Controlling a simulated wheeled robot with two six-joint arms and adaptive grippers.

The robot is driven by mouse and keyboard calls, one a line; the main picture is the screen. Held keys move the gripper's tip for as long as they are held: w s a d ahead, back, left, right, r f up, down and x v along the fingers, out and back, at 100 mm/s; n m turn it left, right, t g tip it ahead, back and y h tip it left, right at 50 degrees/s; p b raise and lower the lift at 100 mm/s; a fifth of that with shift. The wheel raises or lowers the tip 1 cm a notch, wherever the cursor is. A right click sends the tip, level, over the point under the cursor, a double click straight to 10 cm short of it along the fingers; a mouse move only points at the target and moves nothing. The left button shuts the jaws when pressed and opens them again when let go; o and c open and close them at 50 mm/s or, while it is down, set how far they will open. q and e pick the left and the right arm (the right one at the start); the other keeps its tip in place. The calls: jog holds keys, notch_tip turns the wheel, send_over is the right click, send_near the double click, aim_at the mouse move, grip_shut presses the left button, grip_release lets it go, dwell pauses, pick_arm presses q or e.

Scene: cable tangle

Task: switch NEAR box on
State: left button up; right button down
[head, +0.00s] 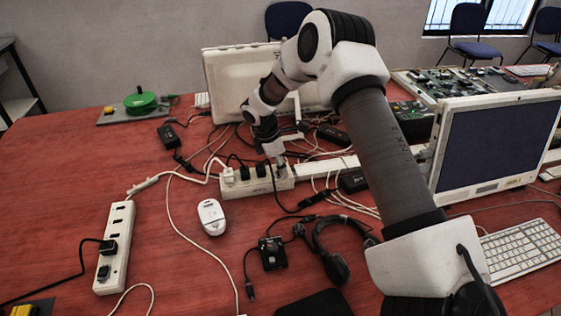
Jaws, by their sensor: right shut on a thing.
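A white power strip (114,247) lies at the left with black plugs in its lower sockets and a black cord leading off left. A second white power strip (233,188) lies farther back near the middle, with several plugs in it and a white cable at its left end. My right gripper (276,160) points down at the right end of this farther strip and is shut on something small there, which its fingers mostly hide. I cannot read any switch as on or off. My left gripper is not in view.
A white mouse (211,216), a small black box (272,253) and a black headset (330,255) lie in front of the farther strip. Loose cables cross the red table. A monitor (497,145) and keyboard (522,250) stand right; a green reel (140,103) sits back left.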

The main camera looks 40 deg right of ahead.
jog(key=shift+s+d+r+t+y+p, duration=0.15)
jog(key=shift+s+r+t+y+p, duration=0.15)
jog(key=shift+r+y+p, duration=0.25)
jog(key=shift+d+f+y+p, duration=0.15)
jog(key=shift+f+y+p, duration=0.2)
jog(key=shift+f+p, duration=0.05)
jog(key=shift+w+f+t, duration=0.1)
jog(key=shift+f+t, duration=0.1)
jog(key=shift+t, duration=0.1)
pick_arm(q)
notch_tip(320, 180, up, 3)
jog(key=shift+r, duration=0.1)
pick_arm(e)
jog(key=c, duration=1)
grip_release()
jog(key=shift+f, duration=0.1)
jog(key=shift+c, duration=0.2)
notch_tip(320, 180, up, 12)
jog(key=shift+w+a, duration=0.2)
jog(key=shift+a, duration=0.15)
